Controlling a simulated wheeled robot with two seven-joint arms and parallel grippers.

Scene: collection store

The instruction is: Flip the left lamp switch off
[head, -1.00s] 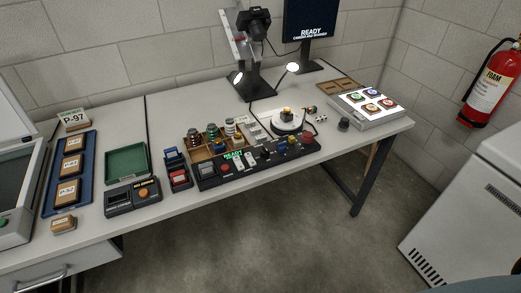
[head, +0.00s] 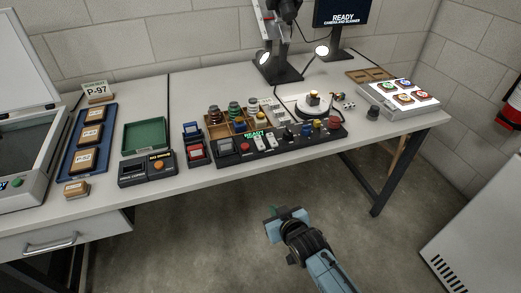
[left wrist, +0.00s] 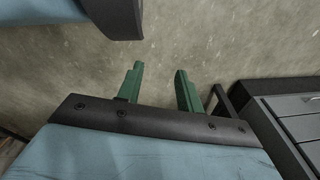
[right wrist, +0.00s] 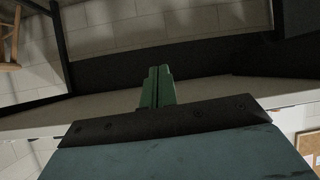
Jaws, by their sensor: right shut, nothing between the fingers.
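The black control panel (head: 283,145) lies along the table's front edge, its small display reading READY. Two pale rocker switches stand side by side on it, the left switch (head: 258,143) and the right switch (head: 271,139); their labels and positions are too small to read. My left gripper (left wrist: 160,88) is open and empty over the floor, outside the head view.
A grey button (head: 226,146) and several coloured knobs flank the switches. Behind the panel are a wooden spool tray (head: 218,131) and a round turntable (head: 314,107). Open floor lies before the table.

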